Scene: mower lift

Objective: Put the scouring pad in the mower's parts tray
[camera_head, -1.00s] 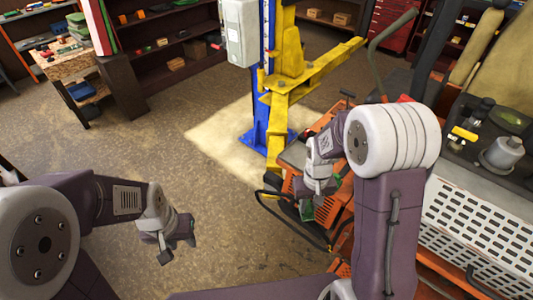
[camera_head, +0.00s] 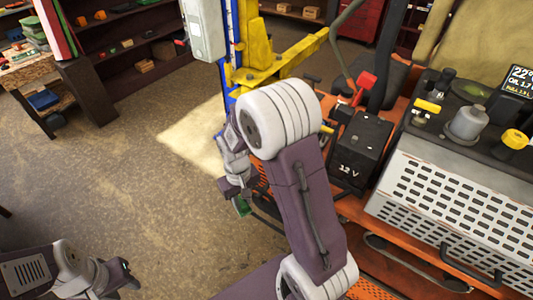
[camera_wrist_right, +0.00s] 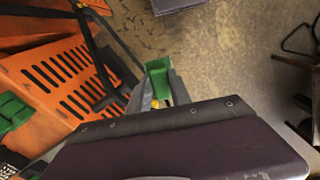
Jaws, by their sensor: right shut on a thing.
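My right gripper (camera_head: 240,197) is shut on a green scouring pad (camera_head: 242,207). It holds the pad over the floor, left of the orange mower (camera_head: 405,240). In the right wrist view the pad (camera_wrist_right: 158,76) stands out between the fingertips, with floor behind it. My left gripper (camera_head: 118,280) is low at the left, with its fingers apart and empty. The mower's dark top (camera_head: 455,140) carries a grey canister (camera_head: 467,123), yellow-capped items and a flat green thing. I cannot tell which surface is the parts tray.
A 12 V battery (camera_head: 361,147) and a red lever (camera_head: 366,84) are on the mower, right of my right arm. A yellow and blue lift post (camera_head: 256,48) stands behind. Shelves (camera_head: 120,50) line the back left. The floor (camera_head: 110,170) at left is clear.

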